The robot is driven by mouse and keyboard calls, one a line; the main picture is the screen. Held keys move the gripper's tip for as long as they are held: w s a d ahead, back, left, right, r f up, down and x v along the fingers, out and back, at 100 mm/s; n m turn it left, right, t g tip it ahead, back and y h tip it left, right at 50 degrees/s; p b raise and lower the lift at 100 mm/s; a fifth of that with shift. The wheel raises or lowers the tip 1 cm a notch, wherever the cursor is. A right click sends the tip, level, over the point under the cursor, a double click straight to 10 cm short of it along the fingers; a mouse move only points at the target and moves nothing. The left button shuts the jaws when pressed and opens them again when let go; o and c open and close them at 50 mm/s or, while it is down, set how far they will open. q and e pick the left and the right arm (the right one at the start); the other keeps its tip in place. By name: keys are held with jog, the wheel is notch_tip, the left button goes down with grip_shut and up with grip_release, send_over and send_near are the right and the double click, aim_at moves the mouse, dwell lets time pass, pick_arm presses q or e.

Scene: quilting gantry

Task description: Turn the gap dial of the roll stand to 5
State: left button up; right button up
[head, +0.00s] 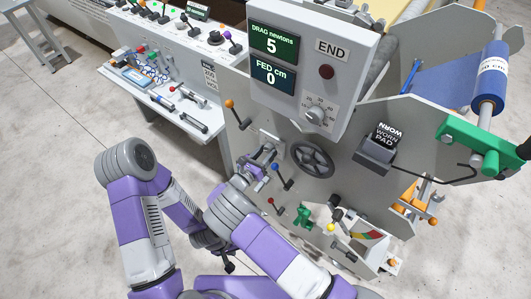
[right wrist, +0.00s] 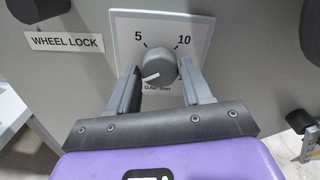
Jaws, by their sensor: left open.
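The gap dial (right wrist: 160,64) is a grey round knob on a white plate marked 5, 10 and "GAP mm", seen in the right wrist view. Its white pointer line points down and left, below the 5. My right gripper (right wrist: 160,72) has one finger on each side of the knob, with narrow gaps; whether either finger touches it I cannot tell. In the head view my right gripper (head: 267,158) is at the roll stand's panel (head: 350,185), largely covering the dial. My left gripper (head: 229,264) hangs low, open and empty, away from the dial.
A "WHEEL LOCK" label (right wrist: 66,43) and dark knob lie left of the dial. A black handwheel (head: 312,160), a blue-knobbed lever (head: 282,177) and a red-knobbed lever (head: 276,207) are close by. A bench (head: 185,110) with tools stands left. A display box (head: 310,70) overhangs above.

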jog(key=c, duration=0.6)
jog(key=shift+m, duration=0.4)
jog(key=m+b, duration=0.2)
jog(key=shift+m, duration=0.4)
jog(key=m+b, duration=0.2)
jog(key=m, duration=0.2)
jog(key=shift+w+m, duration=0.1)
jog(key=shift+m, duration=0.2)
jog(key=m+b, duration=0.3)
jog(key=m, duration=0.1)
jog(key=shift+m+b, duration=1)
jog(key=shift+m, duration=0.7)
jog(key=shift+r, duration=0.1)
